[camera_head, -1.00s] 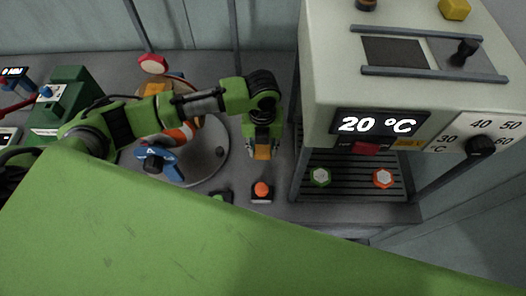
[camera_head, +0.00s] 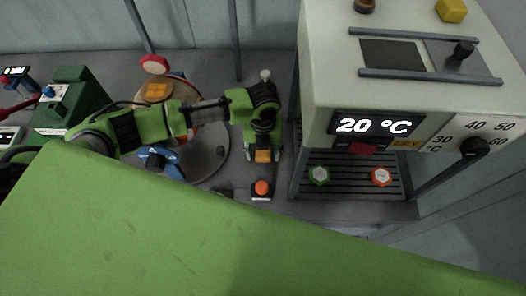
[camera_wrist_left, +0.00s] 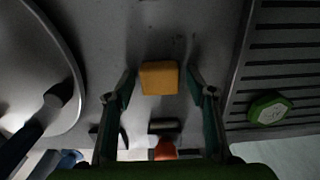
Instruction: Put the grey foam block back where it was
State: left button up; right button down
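I cannot make out a grey foam block in either view. My left gripper (camera_head: 262,152) points down at the grey table, left of the press. An orange-yellow block (camera_wrist_left: 159,77) shows between its fingertips in the left wrist view, and also in the head view (camera_head: 263,156). The fingers (camera_wrist_left: 161,84) stand apart, with a visible gap on each side of the block. Whether the block rests on the table is hard to tell. My right gripper is not in view.
The press (camera_head: 320,125) stands to the right, reading 20 °C. Green (camera_head: 319,176) and orange-white (camera_head: 381,177) hexagonal pieces lie on its slatted base. An orange button (camera_head: 262,188) sits in front of the gripper. A round plate (camera_head: 212,165) lies left. A green panel hides the foreground.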

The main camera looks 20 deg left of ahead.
aim_at(263, 154)
pick_arm(q)
jog(key=shift+r, duration=0.2)
notch_tip(263, 154, up, 12)
jog(key=b, duration=0.2)
jog(key=shift+f, duration=0.1)
dwell(0.6)
